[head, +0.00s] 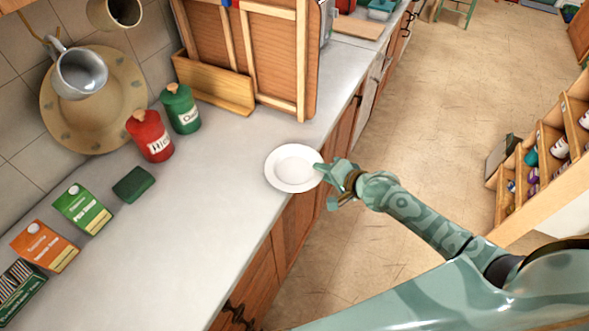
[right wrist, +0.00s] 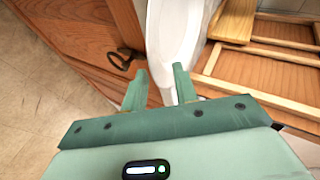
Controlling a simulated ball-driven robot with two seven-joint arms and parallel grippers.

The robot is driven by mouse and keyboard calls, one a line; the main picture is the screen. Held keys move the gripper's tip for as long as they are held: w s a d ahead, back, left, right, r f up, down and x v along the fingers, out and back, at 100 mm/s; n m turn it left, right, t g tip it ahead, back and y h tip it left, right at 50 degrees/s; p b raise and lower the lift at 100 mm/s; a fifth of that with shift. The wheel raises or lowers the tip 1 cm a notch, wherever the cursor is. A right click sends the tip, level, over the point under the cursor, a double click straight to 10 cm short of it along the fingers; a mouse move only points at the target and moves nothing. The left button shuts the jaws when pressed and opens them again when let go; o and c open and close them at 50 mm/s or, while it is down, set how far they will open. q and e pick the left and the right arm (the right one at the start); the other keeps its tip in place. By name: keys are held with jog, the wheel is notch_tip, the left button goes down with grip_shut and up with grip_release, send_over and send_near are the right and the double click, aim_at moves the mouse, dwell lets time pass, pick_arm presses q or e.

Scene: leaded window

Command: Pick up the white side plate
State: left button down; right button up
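The white side plate (head: 293,167) lies on the grey counter (head: 215,215) near its front edge. My right gripper (head: 326,171) is at the plate's right rim, just over the counter edge. In the right wrist view, the plate (right wrist: 176,35) is seen nearly edge-on ahead of the fingers. The two fingers of the right gripper (right wrist: 160,82) are apart, with the plate's near rim at the gap between them. I cannot tell whether either finger touches it. My left gripper is in neither view.
A red canister (head: 150,138) and a green canister (head: 181,110) stand left of the plate. A wooden rack (head: 245,55) stands behind it. Cartons (head: 83,208) and a dark green block (head: 134,184) sit farther left. Wooden cabinet fronts (head: 296,222) drop below the counter edge.

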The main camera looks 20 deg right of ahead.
grip_shut()
jog(key=shift+r, duration=0.1)
